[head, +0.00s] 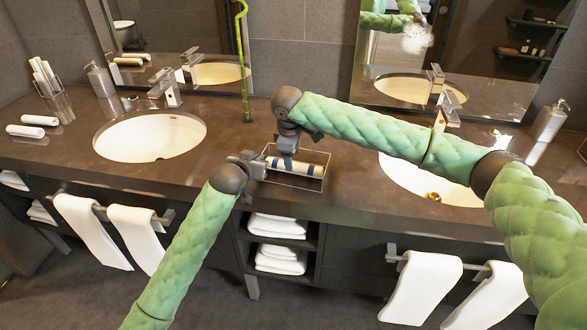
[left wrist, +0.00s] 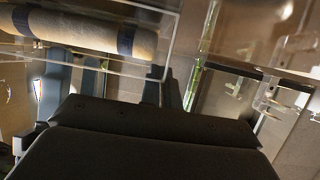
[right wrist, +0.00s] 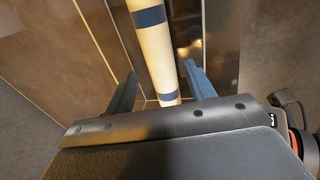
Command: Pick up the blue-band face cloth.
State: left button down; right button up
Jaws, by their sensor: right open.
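The blue-band face cloth (head: 309,169) is a rolled cream cloth with dark blue bands, lying in a clear box on the counter. It also shows in the left wrist view (left wrist: 82,31) and right wrist view (right wrist: 155,45). My right gripper (head: 287,164) points down over it. In the right wrist view my right fingers (right wrist: 161,88) are open, one on each side of the roll. My left gripper (head: 260,165) is at the box's left end.
The clear box (head: 328,160) has thin walls around the roll. A left sink (head: 150,137) and a right sink (head: 400,177) flank it. A green stalk (head: 244,70) stands behind. Two white rolls (head: 38,121) lie far left. Towels (head: 277,227) fill shelves below the counter.

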jog(key=shift+w+f, duration=0.2)
jog(key=shift+f, duration=1.75)
jog(key=c, duration=0.7)
jog(key=shift+c, duration=0.2)
notch_tip(320, 180, up, 10)
jog(key=shift+r, duration=0.1)
pick_arm(q)
jog(key=c, duration=1.6)
grip_release()
jog(key=shift+o, duration=0.2)
